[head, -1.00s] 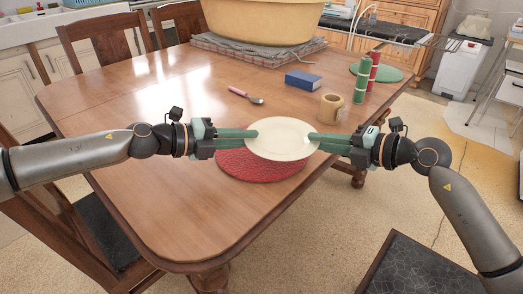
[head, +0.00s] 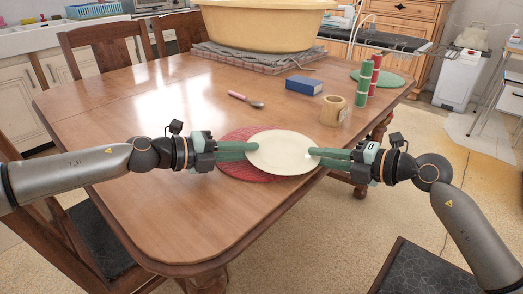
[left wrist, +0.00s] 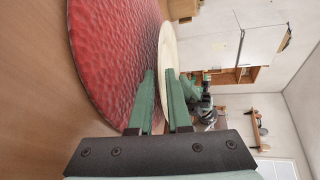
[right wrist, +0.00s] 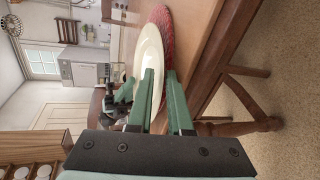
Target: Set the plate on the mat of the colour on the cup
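A cream plate (head: 283,152) is held level by its two opposite rims, over the right part of a round red mat (head: 232,165). My left gripper (head: 254,150) is shut on the plate's left rim; my right gripper (head: 315,156) is shut on its right rim. The wrist views show the plate (left wrist: 169,50) (right wrist: 150,50) beside the mat's face (left wrist: 115,50), close to it; I cannot tell whether they touch. A tan cup (head: 333,111) stands behind and right of the plate; its colour mark is not clear. A round green mat (head: 393,80) lies at the far right.
A blue box (head: 303,85) and a pink-handled spoon (head: 244,99) lie behind the plate. A green cylinder (head: 362,84) and a red one (head: 375,76) stand near the green mat. A large yellow tub (head: 265,24) is at the back. The table's left front is clear.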

